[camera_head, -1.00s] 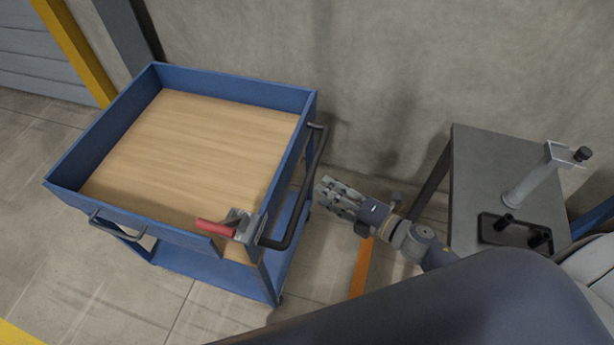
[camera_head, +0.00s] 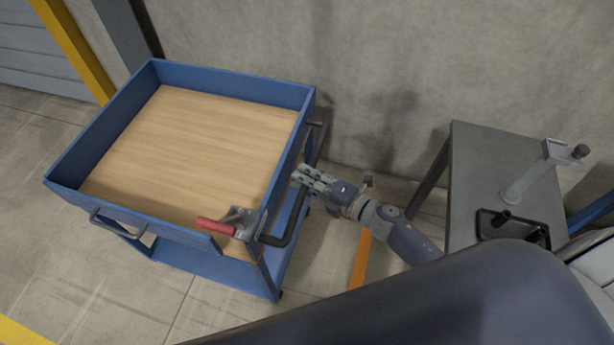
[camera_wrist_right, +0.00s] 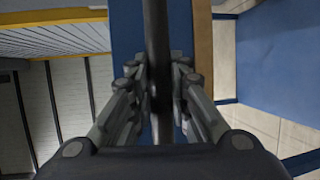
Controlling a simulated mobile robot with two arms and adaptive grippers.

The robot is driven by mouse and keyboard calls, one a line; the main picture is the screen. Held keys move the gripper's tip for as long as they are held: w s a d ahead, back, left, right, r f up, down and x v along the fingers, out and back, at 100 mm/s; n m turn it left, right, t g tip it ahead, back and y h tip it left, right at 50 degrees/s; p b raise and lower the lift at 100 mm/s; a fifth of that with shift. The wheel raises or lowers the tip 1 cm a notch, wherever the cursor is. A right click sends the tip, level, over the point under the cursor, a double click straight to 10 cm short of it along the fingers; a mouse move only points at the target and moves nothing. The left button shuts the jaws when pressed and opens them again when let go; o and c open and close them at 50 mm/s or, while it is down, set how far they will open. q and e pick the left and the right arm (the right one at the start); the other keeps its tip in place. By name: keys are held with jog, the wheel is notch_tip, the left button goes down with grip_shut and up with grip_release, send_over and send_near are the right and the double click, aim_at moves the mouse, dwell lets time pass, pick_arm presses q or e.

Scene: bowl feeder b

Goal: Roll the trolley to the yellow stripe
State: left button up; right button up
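The blue trolley (camera_head: 160,240) with a wooden top stands at the left of the head view. Its black push handle (camera_head: 296,222) is on the right side, partly hidden behind my right gripper. My right gripper (camera_head: 303,176) is at this handle. In the right wrist view the dark handle bar (camera_wrist_right: 157,30) runs between the two open fingers, and they do not look closed on it. A yellow stripe (camera_head: 20,333) shows on the floor at the bottom left corner. My left gripper is out of view.
A red-handled clamp (camera_head: 225,225) sits at the trolley's near right corner. A grey table (camera_head: 480,165) with a stand and a black tray (camera_head: 500,222) is at the right. A wall is behind. An orange floor stripe (camera_head: 360,265) lies between. The floor (camera_head: 90,280) in front of the trolley is clear.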

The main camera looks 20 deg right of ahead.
jog(key=shift+s+d+f, duration=0.1)
jog(key=shift+d, duration=0.05)
grip_shut()
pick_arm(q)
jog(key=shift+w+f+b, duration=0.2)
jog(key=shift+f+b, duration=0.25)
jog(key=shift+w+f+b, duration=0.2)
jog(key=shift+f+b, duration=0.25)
pick_arm(e)
jog(key=s+d, duration=0.8)
jog(key=d, duration=0.4)
jog(key=shift+s+d, duration=0.15)
jog(key=shift+s, duration=0.05)
jog(key=o, duration=0.9)
grip_release()
jog(key=shift+w, duration=0.15)
